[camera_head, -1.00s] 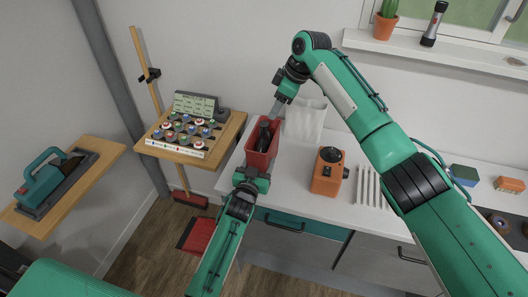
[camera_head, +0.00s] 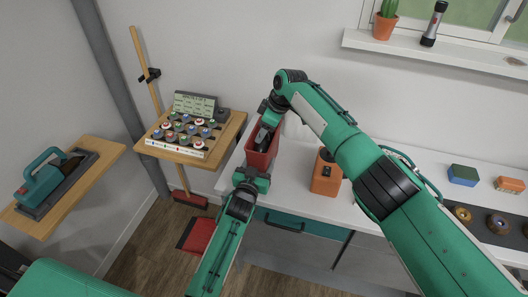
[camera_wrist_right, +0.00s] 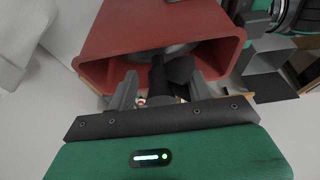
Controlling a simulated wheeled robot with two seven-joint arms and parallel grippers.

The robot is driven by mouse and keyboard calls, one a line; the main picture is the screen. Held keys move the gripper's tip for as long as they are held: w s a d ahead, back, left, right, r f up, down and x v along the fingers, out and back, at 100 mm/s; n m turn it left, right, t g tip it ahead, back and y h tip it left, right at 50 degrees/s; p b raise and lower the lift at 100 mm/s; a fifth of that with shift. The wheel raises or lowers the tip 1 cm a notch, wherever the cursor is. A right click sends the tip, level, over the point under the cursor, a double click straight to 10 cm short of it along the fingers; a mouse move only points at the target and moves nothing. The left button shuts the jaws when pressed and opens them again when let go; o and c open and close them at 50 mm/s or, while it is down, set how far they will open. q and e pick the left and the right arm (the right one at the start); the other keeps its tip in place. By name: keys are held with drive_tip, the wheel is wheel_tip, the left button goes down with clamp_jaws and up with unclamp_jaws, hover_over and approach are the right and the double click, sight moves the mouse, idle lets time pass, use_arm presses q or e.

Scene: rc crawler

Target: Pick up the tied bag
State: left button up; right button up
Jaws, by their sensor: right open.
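The tied bag (camera_wrist_right: 158,75) is dark grey to black, and its neck stands up inside the red bin (camera_head: 263,158). In the right wrist view the bin's mouth (camera_wrist_right: 95,65) fills the upper middle, and the bag's neck lies between my fingers. My right gripper (camera_wrist_right: 162,90) is open, with one finger on each side of the neck. In the head view my right gripper (camera_head: 263,134) reaches into the bin from above and hides most of the bag. My left gripper (camera_head: 250,180) is at the bin's front side; its fingers are hidden.
An orange device (camera_head: 325,180) stands right of the bin on the white counter. A white bag-like object (camera_head: 297,128) is behind the bin, largely hidden by my right arm. A wooden shelf (camera_head: 228,136) with a button board is on the left.

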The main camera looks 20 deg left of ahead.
clamp_jaws()
idle(0.4)
wheel_tip(320, 180, up, 18)
idle(0.4)
use_arm(q)
drive_tip(key=o, duration=1.1)
